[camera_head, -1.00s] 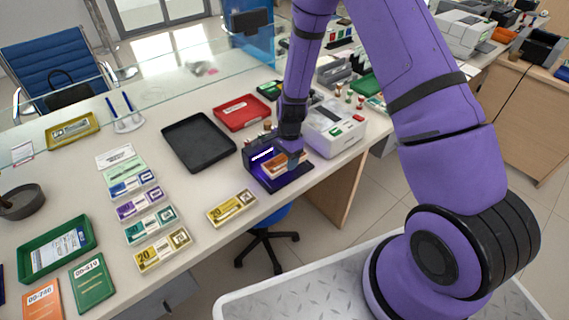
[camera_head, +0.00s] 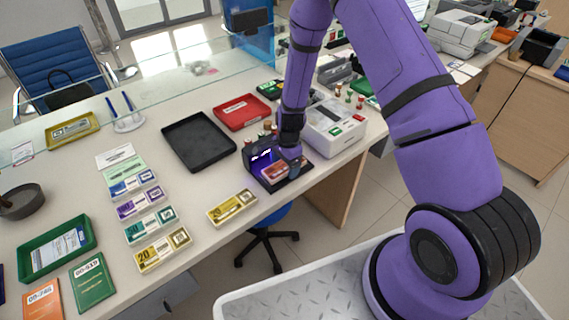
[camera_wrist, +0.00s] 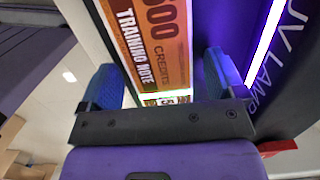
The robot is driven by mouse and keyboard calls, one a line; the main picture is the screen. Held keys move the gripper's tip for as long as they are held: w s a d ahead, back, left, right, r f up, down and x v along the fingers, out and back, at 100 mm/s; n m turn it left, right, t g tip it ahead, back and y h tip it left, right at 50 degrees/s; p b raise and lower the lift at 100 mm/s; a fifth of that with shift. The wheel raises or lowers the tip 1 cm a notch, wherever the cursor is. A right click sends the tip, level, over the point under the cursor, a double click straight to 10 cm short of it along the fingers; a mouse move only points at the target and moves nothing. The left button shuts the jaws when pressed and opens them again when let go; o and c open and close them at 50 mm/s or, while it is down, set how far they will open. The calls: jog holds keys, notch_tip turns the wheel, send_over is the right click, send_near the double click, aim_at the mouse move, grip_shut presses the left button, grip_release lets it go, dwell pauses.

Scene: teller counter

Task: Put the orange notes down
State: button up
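The orange notes (camera_head: 274,173) lie on the black base of the UV lamp unit (camera_head: 296,178), under its violet light. In the wrist view the orange notes (camera_wrist: 160,40) show large print reading 500 credits and training note. My gripper (camera_head: 289,158) is low over the notes and hides their right part in the head view. In the wrist view my gripper's two blue fingertips (camera_wrist: 163,85) stand apart on either side of the notes, with a gap visible at the right finger. The lamp's bright tube (camera_wrist: 264,40) is close beside the right finger.
A white machine (camera_head: 334,128) stands right of the lamp. A black tray (camera_head: 197,142) and red tray (camera_head: 242,112) lie behind and left. A yellow note bundle (camera_head: 232,207) lies left of the lamp, near the counter's front edge. More bundles lie further left.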

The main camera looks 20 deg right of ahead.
jog(key=s+d+r+n+t, duration=0.1)
jog(key=s+r+n, duration=0.15)
jog(key=r, duration=0.95)
jog(key=s+d+r+n+t, duration=0.1)
jog(key=s+r+n, duration=0.15)
jog(key=r, duration=1.05)
jog(key=s+d+r+n+t, duration=0.1)
jog(key=s+d+r+n, duration=0.15)
jog(key=r, duration=0.95)
jog(key=s+r+n+t, duration=0.1)
jog(key=s+r+n, duration=0.1)
jog(key=s+r, duration=0.2)
jog(key=s+d+r+n+h, duration=0.1)
jog(key=s+r, duration=0.3)
jog(key=s, duration=0.6)
jog(key=s+d+r+n+t, duration=0.1)
jog(key=s+r+n, duration=0.3)
jog(key=s, duration=0.4)
jog(key=shift+d+r+t, duration=0.2)
jog(key=shift+t, duration=0.1)
